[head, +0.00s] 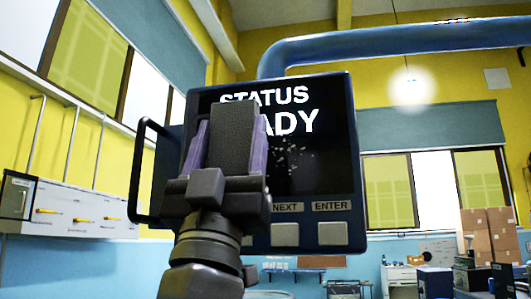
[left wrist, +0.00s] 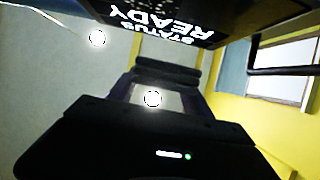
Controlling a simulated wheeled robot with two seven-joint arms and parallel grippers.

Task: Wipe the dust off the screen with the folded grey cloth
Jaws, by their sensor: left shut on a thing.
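The screen (head: 330,160) is a dark display in a navy housing, lit with white "STATUS" and a partly covered second word; it shows upside down at the top of the left wrist view (left wrist: 190,12). Pale dust specks (head: 285,158) lie on it right of my gripper. My left gripper (head: 229,140), with purple fingers, is shut on the folded grey cloth (head: 233,130), held upright in front of the screen's left part. The cloth appears as a dark bar in the left wrist view (left wrist: 165,72). I cannot tell whether it touches the screen. My right gripper is not in view.
A black handle (head: 137,175) sticks out from the housing's left side. Grey buttons (head: 332,233) run below the screen. A blue pipe (head: 400,45) crosses above. Cardboard boxes (head: 488,235) stand at the far right, and a white wall cabinet (head: 75,208) is at left.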

